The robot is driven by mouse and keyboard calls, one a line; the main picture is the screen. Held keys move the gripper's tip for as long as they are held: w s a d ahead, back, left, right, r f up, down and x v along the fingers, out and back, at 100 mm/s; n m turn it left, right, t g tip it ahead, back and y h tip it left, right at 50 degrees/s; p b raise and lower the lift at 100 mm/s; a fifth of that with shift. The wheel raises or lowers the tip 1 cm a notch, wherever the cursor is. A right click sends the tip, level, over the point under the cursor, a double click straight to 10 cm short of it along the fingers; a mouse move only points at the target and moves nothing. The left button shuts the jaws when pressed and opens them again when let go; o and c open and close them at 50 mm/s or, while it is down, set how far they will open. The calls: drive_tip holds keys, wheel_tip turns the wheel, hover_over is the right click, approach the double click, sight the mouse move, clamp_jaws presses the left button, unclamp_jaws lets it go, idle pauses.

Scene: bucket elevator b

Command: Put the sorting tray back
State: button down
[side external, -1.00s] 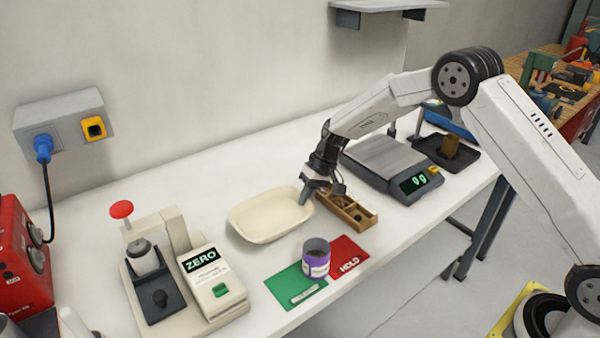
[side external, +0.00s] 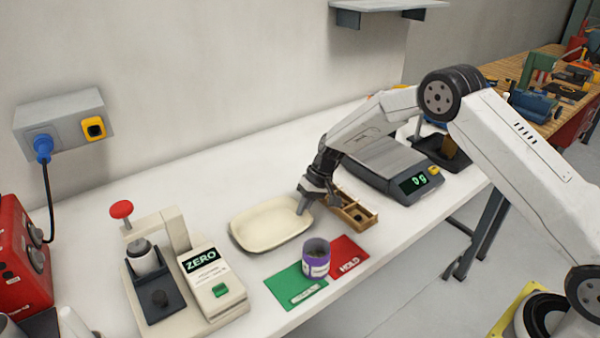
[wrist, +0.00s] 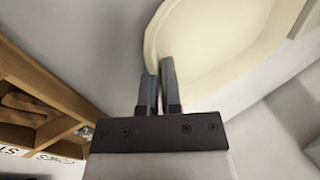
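The cream, oval, shallow sorting tray (side external: 270,227) is on or just above the white bench, left of the wooden compartment box; its contact with the bench is unclear. It looks level and empty. My gripper (side external: 303,205) is at its right end, fingers pointing down. In the wrist view my gripper (wrist: 159,75) has its two fingers close together at the rim of the tray (wrist: 190,50). They look closed on the rim, though the fingers partly hide the grip itself.
The wooden compartment box (side external: 355,212) stands close right of my gripper. A purple cup (side external: 316,262) stands in front, on a green (side external: 290,288) and red HOLD (side external: 348,256) mat. A scale (side external: 390,165) is behind right; a ZERO device (side external: 205,275) is front left. The bench behind the tray is clear.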

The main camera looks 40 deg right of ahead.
drive_tip(key=c, duration=1.3)
unclamp_jaws()
drive_tip(key=shift+f, duration=0.15)
drive_tip(key=o, duration=0.5)
drive_tip(key=v, duration=1.2)
drive_tip(key=shift+r, duration=0.2)
drive_tip(key=shift+s, duration=0.1)
drive_tip(key=s+h, duration=0.1)
drive_tip(key=s, duration=0.8)
drive_tip(key=s+n+t+h, duration=0.1)
drive_tip(key=s+h, duration=0.1)
drive_tip(key=s, duration=0.7)
drive_tip(key=s+r+t+h, duration=0.1)
drive_tip(key=s+h, duration=0.1)
drive_tip(key=s, duration=0.7)
